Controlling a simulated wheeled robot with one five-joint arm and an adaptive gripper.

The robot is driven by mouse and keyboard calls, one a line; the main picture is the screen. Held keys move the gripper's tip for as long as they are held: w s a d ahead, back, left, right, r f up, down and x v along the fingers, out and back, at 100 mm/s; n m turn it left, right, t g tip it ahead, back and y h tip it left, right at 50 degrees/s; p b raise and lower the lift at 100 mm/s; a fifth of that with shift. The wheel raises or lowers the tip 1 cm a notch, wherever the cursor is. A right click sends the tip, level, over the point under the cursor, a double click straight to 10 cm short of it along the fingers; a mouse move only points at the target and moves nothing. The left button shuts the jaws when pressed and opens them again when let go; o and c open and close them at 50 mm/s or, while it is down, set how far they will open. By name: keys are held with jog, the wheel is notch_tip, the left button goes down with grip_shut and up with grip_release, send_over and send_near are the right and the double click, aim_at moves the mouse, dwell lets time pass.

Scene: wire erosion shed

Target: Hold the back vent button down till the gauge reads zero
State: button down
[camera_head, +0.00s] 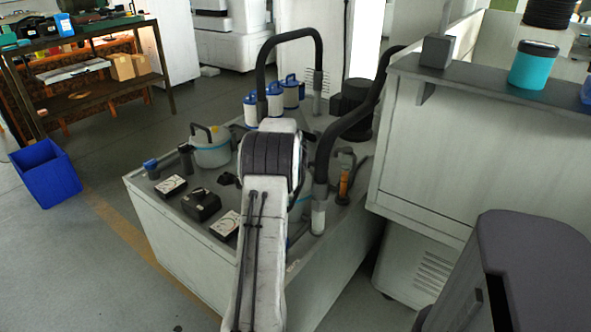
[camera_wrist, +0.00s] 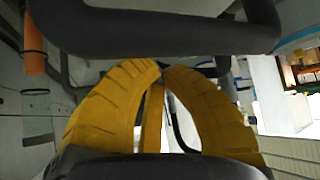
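My gripper (camera_wrist: 160,66) shows in the wrist view with yellow ribbed fingers. Their tips meet or nearly meet, with nothing seen between them. In the head view my arm hides the gripper. A black hose or bar (camera_wrist: 160,35) crosses the wrist view just beyond the fingertips; I cannot tell whether they touch. On the grey cabinet (camera_head: 165,225) in the head view sit two small white-faced units, a left one (camera_head: 170,187) and a front one (camera_head: 224,224), with a black box (camera_head: 201,203) between them. I cannot make out a gauge reading or tell which part is the back vent button.
A white jug (camera_head: 211,150), blue-topped canisters (camera_head: 275,100) and black hoses (camera_head: 289,37) crowd the cabinet top. An orange tube (camera_head: 345,183) stands right of my arm. A raised counter with a teal jar (camera_head: 533,66) is at right.

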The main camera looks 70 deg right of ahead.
jog(key=shift+r, duration=0.15)
jog(key=shift+r+p, duration=1.65)
jog(key=shift+r, duration=0.85)
